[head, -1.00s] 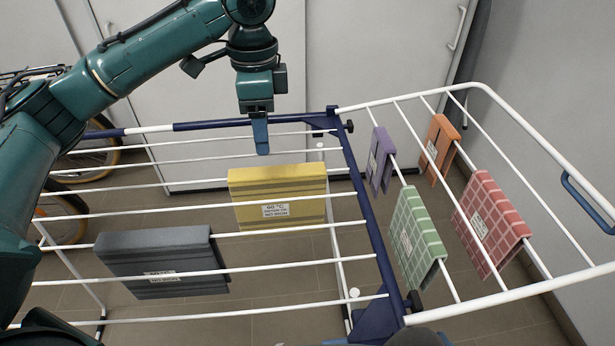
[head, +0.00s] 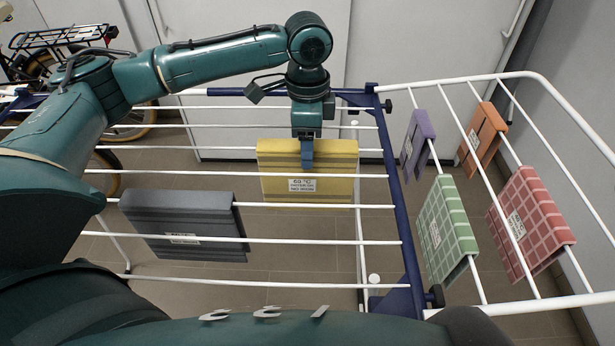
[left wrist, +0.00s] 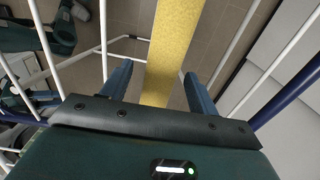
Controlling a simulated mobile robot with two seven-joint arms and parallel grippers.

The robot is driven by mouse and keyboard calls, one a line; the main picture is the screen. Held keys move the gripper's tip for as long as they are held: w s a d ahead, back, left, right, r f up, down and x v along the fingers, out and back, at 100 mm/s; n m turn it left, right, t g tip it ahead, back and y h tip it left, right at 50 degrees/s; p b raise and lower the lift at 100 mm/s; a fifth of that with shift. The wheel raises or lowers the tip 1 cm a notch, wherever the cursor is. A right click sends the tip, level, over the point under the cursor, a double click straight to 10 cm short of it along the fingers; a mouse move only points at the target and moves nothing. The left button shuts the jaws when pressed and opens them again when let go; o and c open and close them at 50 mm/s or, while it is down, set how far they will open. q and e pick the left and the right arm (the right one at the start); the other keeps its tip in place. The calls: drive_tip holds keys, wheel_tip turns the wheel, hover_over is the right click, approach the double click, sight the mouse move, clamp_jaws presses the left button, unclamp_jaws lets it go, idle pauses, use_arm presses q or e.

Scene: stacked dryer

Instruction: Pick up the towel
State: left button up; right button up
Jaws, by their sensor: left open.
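A yellow towel (head: 335,172) with a white label hangs folded over a rod of the drying rack, left of the blue crossbar. A dark grey towel (head: 195,218) hangs nearer on the left. My left gripper (head: 307,165) points down in front of or over the yellow towel's middle in the head view. In the left wrist view the yellow towel (left wrist: 176,45) runs as a strip between the two open blue fingers of the left gripper (left wrist: 158,88), apart from both. Whether the fingers reach past its top edge is unclear. My right gripper is out of view.
The drying rack's white rods (head: 270,240) run across the view. Its right wing holds a purple cloth (head: 417,143), an orange cloth (head: 482,138), a green checked cloth (head: 447,230) and a red checked cloth (head: 530,222). White cabinet doors and a bicycle stand behind.

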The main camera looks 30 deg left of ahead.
use_arm(q)
wheel_tip(320, 180, down, 2)
clamp_jaws()
idle(0.8)
